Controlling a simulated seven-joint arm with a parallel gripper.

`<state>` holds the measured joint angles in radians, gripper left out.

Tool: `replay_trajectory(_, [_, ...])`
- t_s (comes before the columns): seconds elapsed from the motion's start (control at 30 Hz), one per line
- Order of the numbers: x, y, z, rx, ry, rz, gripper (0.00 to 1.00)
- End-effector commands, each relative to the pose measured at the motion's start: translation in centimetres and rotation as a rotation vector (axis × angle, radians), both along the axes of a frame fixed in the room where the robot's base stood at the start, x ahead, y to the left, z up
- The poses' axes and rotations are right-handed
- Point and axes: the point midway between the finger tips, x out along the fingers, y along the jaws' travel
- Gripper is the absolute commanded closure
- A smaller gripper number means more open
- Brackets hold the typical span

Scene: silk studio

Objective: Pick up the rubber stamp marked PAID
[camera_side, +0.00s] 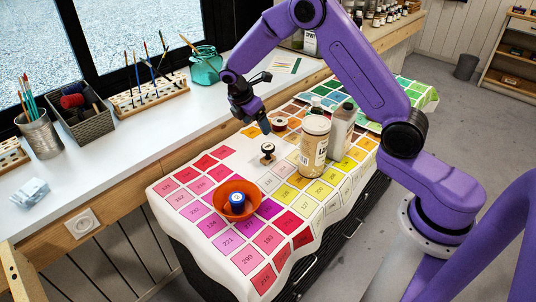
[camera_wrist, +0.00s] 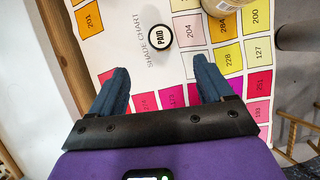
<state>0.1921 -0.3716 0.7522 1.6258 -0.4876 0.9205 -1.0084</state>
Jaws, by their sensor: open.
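The rubber stamp marked PAID (camera_wrist: 160,37) shows in the wrist view as a round white top with black letters and a dark rim, beyond my fingertips and between their lines. In the side view a small dark-handled stamp (camera_side: 267,150) stands upright on the shade chart cloth (camera_side: 229,152). My gripper (camera_side: 265,128) is above the cloth, a little above and behind the stamp in the picture. In the wrist view my gripper (camera_wrist: 160,78) has its two blue fingers wide apart with nothing between them.
A jar with a pale label (camera_side: 314,145) and a grey bottle (camera_side: 340,130) stand close right of the stamp. An orange bowl (camera_side: 222,203) holding a blue-topped item (camera_side: 237,201) is nearer the front.

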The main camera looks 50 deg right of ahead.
Motion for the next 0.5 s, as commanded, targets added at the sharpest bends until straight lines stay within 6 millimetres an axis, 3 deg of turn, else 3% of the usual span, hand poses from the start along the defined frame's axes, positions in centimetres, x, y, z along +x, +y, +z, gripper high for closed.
replay_trajectory(0.5, [-0.3,-3.6,-8.7,0.000,0.002,-0.002,0.20])
